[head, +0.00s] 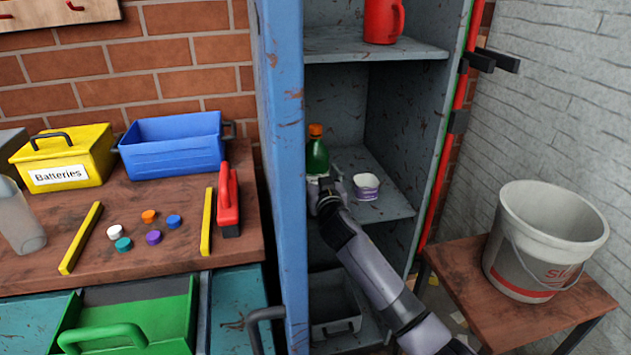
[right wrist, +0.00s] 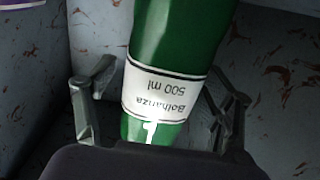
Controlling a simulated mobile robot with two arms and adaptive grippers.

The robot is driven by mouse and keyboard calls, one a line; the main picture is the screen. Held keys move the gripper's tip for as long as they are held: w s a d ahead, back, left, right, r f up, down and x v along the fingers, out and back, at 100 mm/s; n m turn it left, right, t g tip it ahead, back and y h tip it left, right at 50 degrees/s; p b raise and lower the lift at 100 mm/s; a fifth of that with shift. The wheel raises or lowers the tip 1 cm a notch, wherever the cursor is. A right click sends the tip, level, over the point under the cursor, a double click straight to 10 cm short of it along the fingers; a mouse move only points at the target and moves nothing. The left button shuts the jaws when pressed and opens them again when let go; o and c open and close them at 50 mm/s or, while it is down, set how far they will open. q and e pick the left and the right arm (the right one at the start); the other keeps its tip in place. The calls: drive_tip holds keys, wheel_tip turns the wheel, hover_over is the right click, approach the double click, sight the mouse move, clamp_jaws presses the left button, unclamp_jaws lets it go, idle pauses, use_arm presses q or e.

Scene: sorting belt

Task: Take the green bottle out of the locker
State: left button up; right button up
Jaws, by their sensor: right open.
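The green bottle (head: 317,158) with an orange cap stands on the middle shelf (head: 384,208) of the blue locker (head: 284,180). My right gripper (head: 325,190) is at the lower part of the bottle, inside the locker. In the right wrist view the bottle (right wrist: 180,50), with a white label, lies between the two spread fingers of the right gripper (right wrist: 158,110). The fingers are open, with a gap showing beside the bottle on the left. The bottle's lower end is partly hidden by the gripper. My left gripper is not in view.
A red jug (head: 383,20) is on the shelf above. A grey bin (head: 335,308) sits below. A bucket (head: 545,240) stands on a stool at the right.

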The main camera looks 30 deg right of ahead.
drive_tip(key=shift+c, duration=0.5)
drive_tip(key=c, duration=1.3)
drive_tip(key=shift+c, duration=0.5)
drive_tip(key=shift+r, duration=0.15)
